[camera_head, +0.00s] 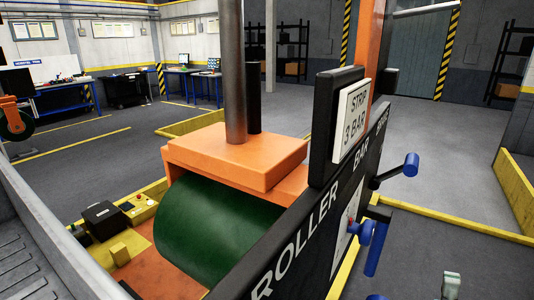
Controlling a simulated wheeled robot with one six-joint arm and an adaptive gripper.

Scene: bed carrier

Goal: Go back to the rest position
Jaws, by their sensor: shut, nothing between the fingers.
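My gripper does not show in this view. No held object shows either. The head camera looks over a machine with an orange block (236,155) above a large green roller (215,230). A dark panel (318,222) lettered "ROLLER" and "BAR" runs along its right side. A sign (354,122) reading "STRIP 3 BAR" stands upright above the panel.
Blue-handled levers (411,165) stick out from the panel's right side. A small grey-green piece (451,285) at the bottom edge is unclear. Yellow barriers (516,190) stand at right. Open grey floor (430,150) lies behind. Blue workbenches (192,86) stand at the back left.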

